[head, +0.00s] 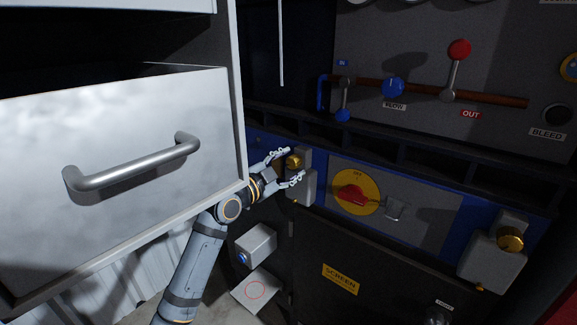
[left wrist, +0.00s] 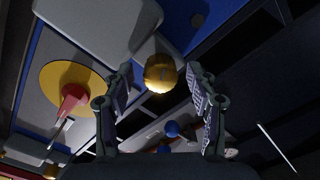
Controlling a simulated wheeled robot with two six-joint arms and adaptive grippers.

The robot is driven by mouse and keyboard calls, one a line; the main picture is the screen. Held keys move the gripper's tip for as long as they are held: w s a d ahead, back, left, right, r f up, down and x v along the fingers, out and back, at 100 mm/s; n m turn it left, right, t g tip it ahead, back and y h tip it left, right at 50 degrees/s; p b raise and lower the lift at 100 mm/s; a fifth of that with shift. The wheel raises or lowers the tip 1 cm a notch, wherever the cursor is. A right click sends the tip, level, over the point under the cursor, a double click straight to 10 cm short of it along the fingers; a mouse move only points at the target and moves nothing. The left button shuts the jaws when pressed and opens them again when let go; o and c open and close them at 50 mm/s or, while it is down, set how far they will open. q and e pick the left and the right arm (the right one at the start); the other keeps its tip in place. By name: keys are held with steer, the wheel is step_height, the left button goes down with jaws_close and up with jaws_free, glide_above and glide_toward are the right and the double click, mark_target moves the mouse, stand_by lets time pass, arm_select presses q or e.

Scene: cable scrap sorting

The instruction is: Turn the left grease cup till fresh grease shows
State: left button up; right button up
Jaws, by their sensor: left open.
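The left grease cup (head: 293,161) is a brass cap on a grey block, left of the yellow disc with the red switch. My left gripper (head: 295,165) is at it, with its fingers apart on either side of the cap. In the left wrist view the brass cap (left wrist: 160,73) sits between the open fingertips (left wrist: 160,82), with a gap visible on both sides. The cap's far side and any grease at it are hidden. A second brass grease cup (head: 509,239) is on a grey block at the right. My right gripper is not in view.
An open metal drawer (head: 120,170) with a bar handle stands close left of my arm. A red rotary switch (head: 352,195) on a yellow disc is right of the gripper. A dark ledge (head: 400,166) runs above. A grey box (head: 256,243) is below.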

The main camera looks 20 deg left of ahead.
arm_select(q)
steer(key=v, duration=0.7)
steer(key=shift+s, duration=0.25)
